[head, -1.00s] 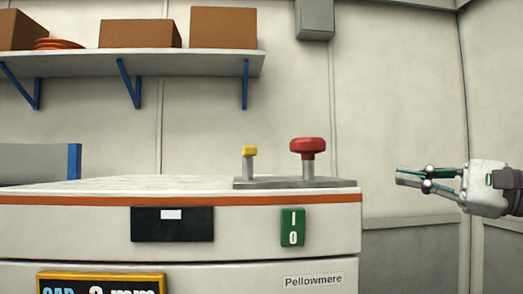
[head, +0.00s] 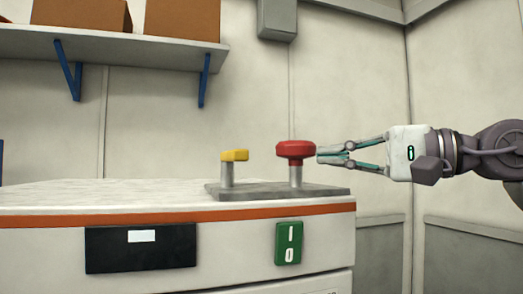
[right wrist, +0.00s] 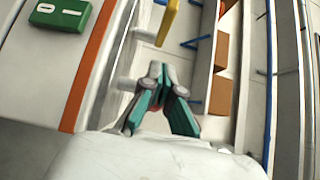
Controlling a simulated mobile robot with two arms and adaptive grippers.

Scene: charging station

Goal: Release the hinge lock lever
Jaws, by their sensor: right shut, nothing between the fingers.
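A red mushroom-shaped knob (head: 295,151) stands on a metal post on a grey plate (head: 335,191) on top of the white cabinet. A smaller yellow-topped lever (head: 235,156) stands on the same plate to its left. A yellow part (right wrist: 168,20) shows at the top of the right wrist view. I cannot tell which of the two is the hinge lock lever. My right gripper (head: 321,154) comes in level from the right and is shut and empty. Its tips are at the right side of the red knob; I cannot tell whether they touch. My left gripper is not in view.
The white cabinet (head: 60,238) has an orange stripe, a black panel (head: 140,248) and a green I/O switch (head: 288,243) on its front. A shelf (head: 110,46) with brown boxes hangs on the wall behind. The air right of the cabinet is free apart from my arm.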

